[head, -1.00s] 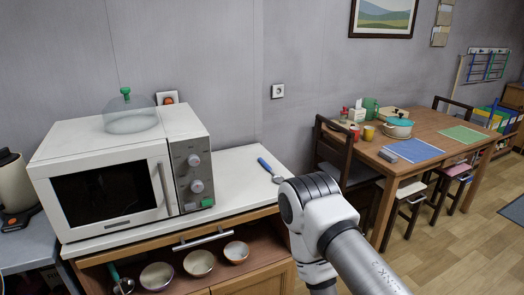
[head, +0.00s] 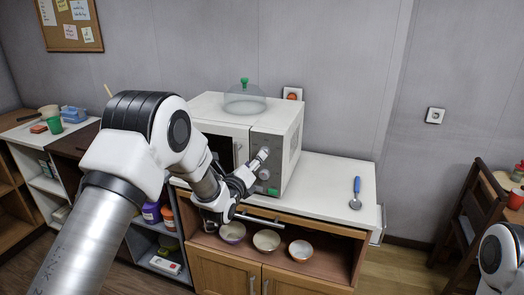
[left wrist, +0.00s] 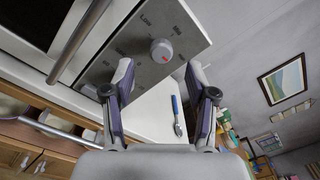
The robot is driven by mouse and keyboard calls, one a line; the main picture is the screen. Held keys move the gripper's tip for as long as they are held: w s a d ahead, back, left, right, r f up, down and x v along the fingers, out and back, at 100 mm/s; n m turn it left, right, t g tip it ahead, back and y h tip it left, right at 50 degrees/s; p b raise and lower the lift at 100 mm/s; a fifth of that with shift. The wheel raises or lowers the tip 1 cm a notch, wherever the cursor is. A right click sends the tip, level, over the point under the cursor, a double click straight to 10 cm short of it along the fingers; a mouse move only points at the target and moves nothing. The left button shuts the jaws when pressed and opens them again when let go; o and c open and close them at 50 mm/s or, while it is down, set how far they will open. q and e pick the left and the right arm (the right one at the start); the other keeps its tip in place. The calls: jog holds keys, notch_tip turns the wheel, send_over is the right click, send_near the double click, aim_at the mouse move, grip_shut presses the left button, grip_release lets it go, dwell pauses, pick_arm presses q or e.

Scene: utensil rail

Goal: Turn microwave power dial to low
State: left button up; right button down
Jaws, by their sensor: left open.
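The white microwave (head: 292,140) stands on the counter, with a grey control panel on its right front. In the left wrist view, a round grey dial (left wrist: 161,50) sits on the panel (left wrist: 140,42), with small printed labels around it, one reading LOW. I cannot read the dial's setting. My left gripper (head: 257,165) is at the panel in the head view. In the left wrist view it is open (left wrist: 160,68), its two fingers on either side of the dial in the picture. I cannot tell whether they touch it. My right gripper is out of view.
A glass dome with green knob (head: 245,98) sits on the microwave. A blue-handled utensil (head: 356,193) lies on the clear counter to its right. Several bowls (head: 266,240) stand on the shelf below, under the bar handle (head: 258,218).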

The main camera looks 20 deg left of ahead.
aim_at(265, 151)
pick_arm(q)
jog(key=w+p, duration=0.1)
jog(key=w, duration=0.5)
jog(key=shift+w+d+f, duration=0.15)
jog(key=shift+w+d, duration=0.05)
jog(key=shift+d, duration=0.3)
grip_shut()
